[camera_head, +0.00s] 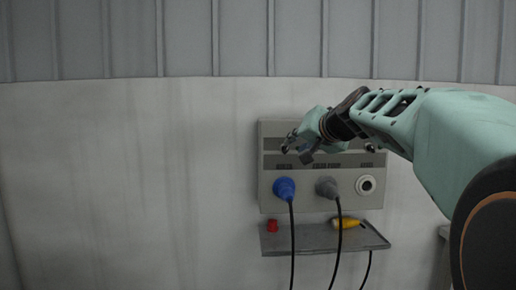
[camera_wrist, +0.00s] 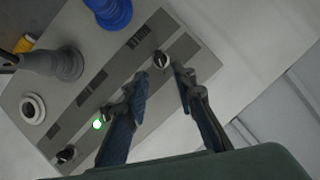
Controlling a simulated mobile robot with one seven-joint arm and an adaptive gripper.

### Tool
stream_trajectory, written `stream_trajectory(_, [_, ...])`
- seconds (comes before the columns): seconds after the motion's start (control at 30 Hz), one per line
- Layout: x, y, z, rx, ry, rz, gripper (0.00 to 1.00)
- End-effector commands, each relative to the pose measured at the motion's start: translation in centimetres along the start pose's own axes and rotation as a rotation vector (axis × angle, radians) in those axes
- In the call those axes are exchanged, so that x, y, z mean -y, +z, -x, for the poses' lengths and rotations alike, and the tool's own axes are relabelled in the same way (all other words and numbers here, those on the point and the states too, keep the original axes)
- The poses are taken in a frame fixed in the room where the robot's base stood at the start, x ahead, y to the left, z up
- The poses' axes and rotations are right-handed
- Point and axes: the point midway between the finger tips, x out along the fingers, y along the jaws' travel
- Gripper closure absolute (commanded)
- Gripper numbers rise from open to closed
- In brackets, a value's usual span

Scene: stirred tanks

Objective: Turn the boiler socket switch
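The socket panel (camera_head: 267,190) is a grey box on the pale wall. The boiler socket holds a blue plug (camera_head: 284,188), also at the top of the wrist view (camera_wrist: 112,10). The boiler socket switch (camera_wrist: 160,60) is a small black knob with a light mark. My gripper (camera_wrist: 162,76) is open and empty, its two fingers apart with the knob in line between their tips. I cannot tell whether they touch it. In the head view my gripper (camera_head: 297,150) is in front of the panel's upper left, above the blue plug.
A grey plug (camera_head: 327,187) sits in the middle socket; the right socket (camera_head: 366,185) is empty. Another switch knob (camera_wrist: 66,155) and a green light (camera_wrist: 97,124) show on the panel. Below, a shelf (camera_head: 310,240) bears a red item (camera_head: 272,225) and a yellow plug (camera_head: 346,223). Black cables hang down.

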Motion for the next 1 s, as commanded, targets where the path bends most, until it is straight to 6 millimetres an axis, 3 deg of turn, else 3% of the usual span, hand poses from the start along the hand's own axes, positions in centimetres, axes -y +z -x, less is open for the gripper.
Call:
stream_trajectory(0.2, [0.2,-0.2,-3.8,0.002,-0.003,-0.003,0.75])
stream_trajectory(0.4, [0.2,-0.1,-6.2,0.001,-0.002,-0.002,0.75])
stream_trajectory(0.87, [0.1,-0.1,-7.3,-0.002,-0.001,-0.002,0.75])
stream_trajectory(1.0, [0.1,-0.1,-7.3,-0.002,-0.001,-0.002,0.9])
